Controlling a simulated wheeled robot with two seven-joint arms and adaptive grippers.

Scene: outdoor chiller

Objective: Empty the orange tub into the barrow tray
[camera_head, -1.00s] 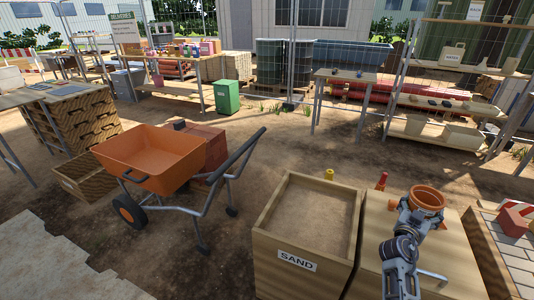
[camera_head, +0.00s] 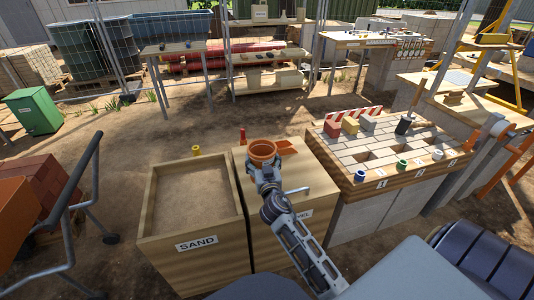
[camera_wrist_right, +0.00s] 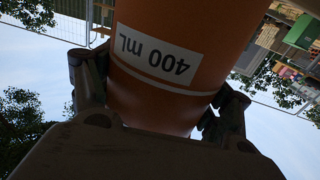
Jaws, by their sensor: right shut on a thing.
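The orange tub (camera_head: 263,148) is in my right gripper (camera_head: 265,166), above the wooden box with a partly covered label. Its rim faces up, so it looks upright; what is inside is too small to tell. In the right wrist view the tub (camera_wrist_right: 170,92) fills the middle, with an upside-down "400 mL" label. The fingers (camera_wrist_right: 160,100) are closed on both its sides. The orange barrow tray (camera_head: 14,215) is cut off at the left edge of the head view, well away from the tub. My left gripper is not in view.
The box marked SAND (camera_head: 195,241) stands between the barrow and the tub. An orange flat object (camera_head: 287,147) lies behind the tub. A paving-topped bench (camera_head: 390,165) with several small items stands on the right. Open dirt ground lies behind the boxes.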

